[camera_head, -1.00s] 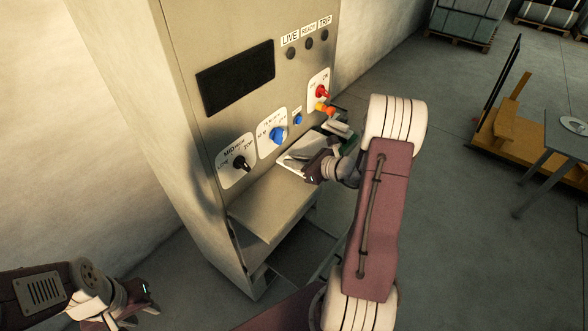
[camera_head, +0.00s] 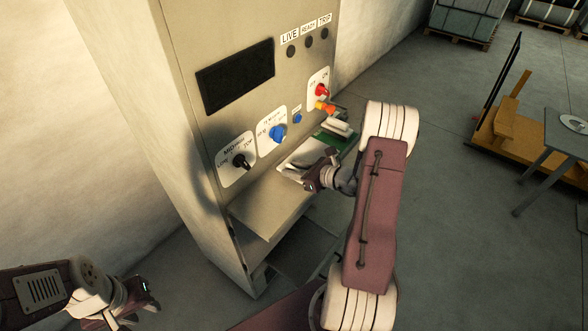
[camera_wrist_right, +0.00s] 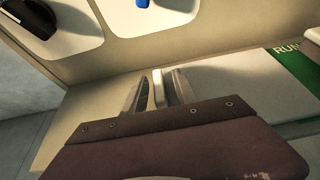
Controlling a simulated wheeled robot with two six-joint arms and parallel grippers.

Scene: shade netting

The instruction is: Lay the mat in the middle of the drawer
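A pale flat slab (camera_wrist_right: 225,85) lies on the shelf of the grey cabinet, beside a green part lettered "RU" (camera_wrist_right: 293,62). In the head view the green piece (camera_head: 340,140) lies behind my right gripper. I cannot tell whether the slab or the green piece is the mat. My right gripper (camera_head: 292,174) is low over the shelf at the near edge of the slab, fingers close together. Whether they grip an edge is unclear. My left gripper (camera_head: 152,292) is apart from the cabinet at the lower left, its fingers spread and empty. No drawer is clearly identifiable; a dark opening (camera_head: 258,272) shows low in the cabinet.
The cabinet's panel above the shelf has a black knob (camera_head: 241,162), a blue knob (camera_head: 277,134) and a red knob (camera_head: 321,90) that stick out. The shelf's near-left part (camera_head: 262,205) is bare. A table (camera_head: 562,135) and orange cart (camera_head: 500,130) stand far right.

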